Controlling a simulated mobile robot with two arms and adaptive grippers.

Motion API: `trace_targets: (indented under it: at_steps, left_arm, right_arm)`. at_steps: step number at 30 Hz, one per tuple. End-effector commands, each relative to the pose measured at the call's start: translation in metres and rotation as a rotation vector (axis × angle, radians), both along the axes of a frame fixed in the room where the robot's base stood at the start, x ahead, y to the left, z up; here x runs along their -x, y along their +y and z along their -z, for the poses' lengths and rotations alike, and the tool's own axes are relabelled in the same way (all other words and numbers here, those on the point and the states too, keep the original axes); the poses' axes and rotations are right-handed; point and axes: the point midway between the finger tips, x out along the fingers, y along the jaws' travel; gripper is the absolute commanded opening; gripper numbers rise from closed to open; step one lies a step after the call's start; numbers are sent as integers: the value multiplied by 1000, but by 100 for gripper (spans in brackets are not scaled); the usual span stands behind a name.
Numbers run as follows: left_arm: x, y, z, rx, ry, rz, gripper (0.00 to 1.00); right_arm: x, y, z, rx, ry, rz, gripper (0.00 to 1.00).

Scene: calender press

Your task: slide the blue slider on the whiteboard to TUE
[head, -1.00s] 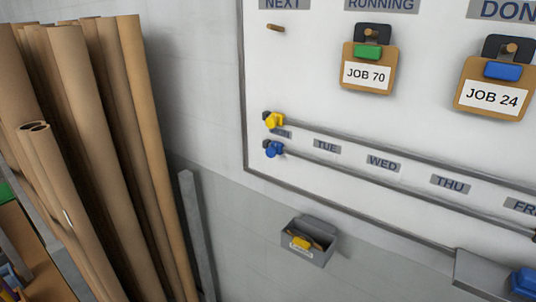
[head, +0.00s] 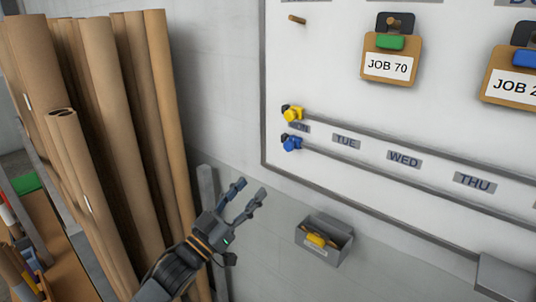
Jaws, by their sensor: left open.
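The blue slider (head: 291,143) sits at the left end of the lower rail on the whiteboard (head: 340,80), beneath a mostly covered day label. The TUE label (head: 346,141) lies to its right, between the two rails. A yellow slider (head: 291,113) sits just above, at the left end of the upper rail. My left gripper (head: 250,195) is open and empty, below and left of the blue slider, clear of it, its fingers pointing up. My right gripper is not in view.
A small grey box (head: 312,248) with a yellow item hangs on the wall below the board. Tall cardboard tubes (head: 110,130) stand at the left. JOB 70 (head: 391,65) hangs above the rails. The wall left of the board is bare.

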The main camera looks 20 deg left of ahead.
Motion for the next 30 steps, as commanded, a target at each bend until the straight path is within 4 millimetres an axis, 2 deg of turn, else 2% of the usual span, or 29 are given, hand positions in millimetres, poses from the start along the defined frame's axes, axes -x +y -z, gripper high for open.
trace_targets:
  at_steps: [5, 21, 30]
  left_arm:
    - [-11, -5, -13, 2, -12, 5, 48]
    - [-101, -39, -52, 0, -8, 4, 48]
    - [-118, -45, -56, -1, -8, 5, 48]
  right_arm:
    - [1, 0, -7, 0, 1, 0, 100]
    - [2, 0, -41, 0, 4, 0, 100]
    - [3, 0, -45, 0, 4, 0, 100]
